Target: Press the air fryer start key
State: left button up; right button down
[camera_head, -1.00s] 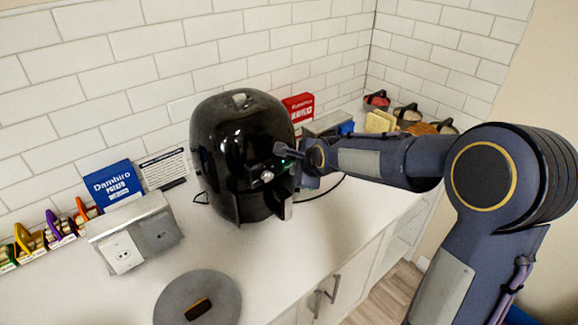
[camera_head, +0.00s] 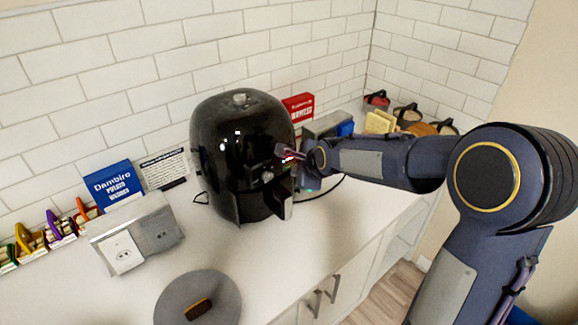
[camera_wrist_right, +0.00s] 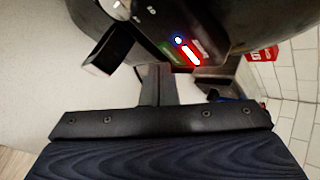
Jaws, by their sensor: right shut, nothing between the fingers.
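The black air fryer (camera_head: 240,150) stands upright on the white counter against the tiled wall. Its control panel faces my right arm, with a knob (camera_head: 267,177) and small lights. In the right wrist view the air fryer (camera_wrist_right: 215,22) fills the top, with a lit red and white key (camera_wrist_right: 190,54), a blue light and a green patch beside it. My right gripper (camera_head: 284,154) is shut and empty, with its tips at the panel near the lights. In the wrist view the fingers (camera_wrist_right: 158,72) end just below the lit key; I cannot tell if they touch. My left gripper is not in view.
A grey outlet box (camera_head: 135,235) and a blue box (camera_head: 115,185) stand left of the fryer. A round grey plate (camera_head: 225,300) with a brown item is in front. A red box (camera_head: 299,106) and several baskets are behind my right arm.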

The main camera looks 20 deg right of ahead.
jog(key=shift+s+d, duration=0.1)
jog(key=shift+s, duration=0.15)
jog(key=s, duration=0.1)
jog(key=s+d, duration=0.1)
jog(key=s, duration=0.1)
jog(key=s+p, duration=0.1)
jog(key=shift+s+d, duration=0.35)
dwell(1.7)
